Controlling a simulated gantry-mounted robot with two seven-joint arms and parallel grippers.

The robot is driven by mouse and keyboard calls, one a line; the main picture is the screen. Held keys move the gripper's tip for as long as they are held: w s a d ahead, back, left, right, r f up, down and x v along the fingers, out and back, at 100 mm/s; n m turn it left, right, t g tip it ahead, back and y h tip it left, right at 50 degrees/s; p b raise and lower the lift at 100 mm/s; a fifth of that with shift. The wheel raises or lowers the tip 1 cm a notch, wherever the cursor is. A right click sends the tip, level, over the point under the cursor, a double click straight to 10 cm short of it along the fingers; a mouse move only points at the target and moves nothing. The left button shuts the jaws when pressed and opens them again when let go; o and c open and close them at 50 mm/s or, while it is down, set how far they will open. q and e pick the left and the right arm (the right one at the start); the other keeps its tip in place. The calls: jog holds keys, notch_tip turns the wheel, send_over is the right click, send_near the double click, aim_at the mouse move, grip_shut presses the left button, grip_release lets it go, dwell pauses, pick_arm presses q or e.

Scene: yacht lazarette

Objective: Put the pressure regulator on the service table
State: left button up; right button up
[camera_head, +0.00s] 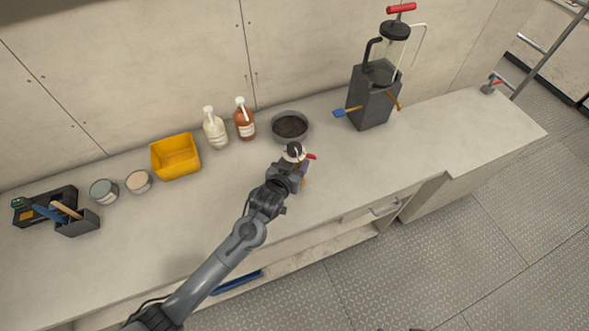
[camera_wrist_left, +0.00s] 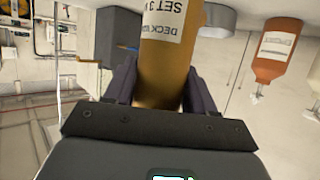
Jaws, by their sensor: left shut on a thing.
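My left gripper (camera_head: 294,172) is shut on a brass-coloured cylindrical body, which I take for the pressure regulator (camera_head: 302,165). It has a dark round top and a small red part on its right side. In the left wrist view the regulator (camera_wrist_left: 172,60) sits between both fingers, with a white label reading "DECK" and "SET 3". The gripper is over the front part of the long pale counter (camera_head: 370,172), the table-like surface here. I cannot tell whether the regulator touches it. My right gripper is not in view.
Behind the gripper stand a dark bowl (camera_head: 290,126), a red-brown bottle (camera_head: 244,119), a cream bottle (camera_head: 215,130) and a yellow bin (camera_head: 176,157). Two tins and a tool holder (camera_head: 78,224) are left. A device with a clear cylinder (camera_head: 372,98) stands right. The counter's right end is mostly clear.

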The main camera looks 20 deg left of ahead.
pick_arm(q)
jog(key=shift+f, duration=1.9)
jog(key=shift+f, duration=0.1)
jog(key=o, duration=1.4)
jog(key=shift+f, duration=0.1)
